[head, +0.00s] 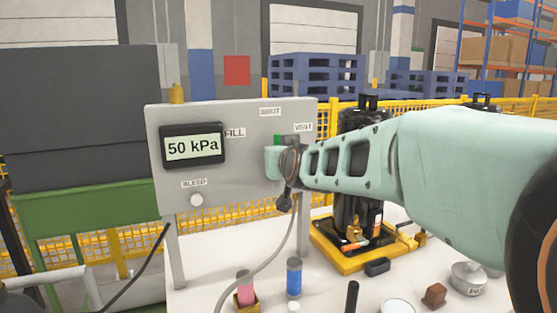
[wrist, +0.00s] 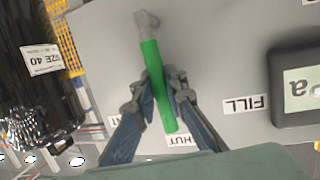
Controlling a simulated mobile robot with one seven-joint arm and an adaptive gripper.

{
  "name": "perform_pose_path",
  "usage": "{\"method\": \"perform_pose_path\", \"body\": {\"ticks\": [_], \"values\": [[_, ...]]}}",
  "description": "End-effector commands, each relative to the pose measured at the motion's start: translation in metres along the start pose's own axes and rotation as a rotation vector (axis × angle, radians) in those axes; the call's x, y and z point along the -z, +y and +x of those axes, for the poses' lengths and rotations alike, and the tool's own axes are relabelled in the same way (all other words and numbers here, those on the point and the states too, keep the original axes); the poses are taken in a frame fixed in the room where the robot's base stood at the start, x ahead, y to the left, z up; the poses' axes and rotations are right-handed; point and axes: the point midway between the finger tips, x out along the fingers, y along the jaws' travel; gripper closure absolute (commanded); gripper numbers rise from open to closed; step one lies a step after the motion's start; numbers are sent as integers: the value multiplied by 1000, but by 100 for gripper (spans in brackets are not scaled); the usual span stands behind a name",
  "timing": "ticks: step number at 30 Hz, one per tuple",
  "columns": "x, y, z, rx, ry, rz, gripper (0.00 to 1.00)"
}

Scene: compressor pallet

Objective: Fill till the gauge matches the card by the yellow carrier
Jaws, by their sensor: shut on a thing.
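The grey panel (head: 235,180) carries a gauge display (head: 193,146) that reads 50 kPa, and labels FILL, SHUT, VENT and BLEED. My gripper (wrist: 163,96) is shut on a green lever (wrist: 152,58), with one finger on each side. The lever's free end points at the SHUT label (wrist: 182,140); FILL (wrist: 245,104) lies to one side. In the head view my gripper and arm hide most of the lever. The yellow carrier (head: 345,262) stands right of the panel under a black machine (head: 360,118). I cannot make out the card by it.
A round bleed knob (head: 197,200) sits low on the panel. A hose (head: 270,262) hangs in front. A "SIZE 40" label (wrist: 42,60) shows on the black machine.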

Motion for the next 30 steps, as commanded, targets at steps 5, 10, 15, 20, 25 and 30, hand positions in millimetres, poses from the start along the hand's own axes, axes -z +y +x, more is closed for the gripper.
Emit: {"method": "perform_pose_path", "body": {"ticks": [5, 10, 15, 20, 25, 30], "values": [[1, 1, 0, -1, 1, 3, 100], [1, 1, 0, -1, 1, 2, 100], [0, 0, 0, -1, 1, 1, 72], [0, 0, 0, 0, 0, 1, 70], [0, 0, 0, 0, 0, -2, 70], [1, 1, 0, -9, 6, -41, 70]]}}
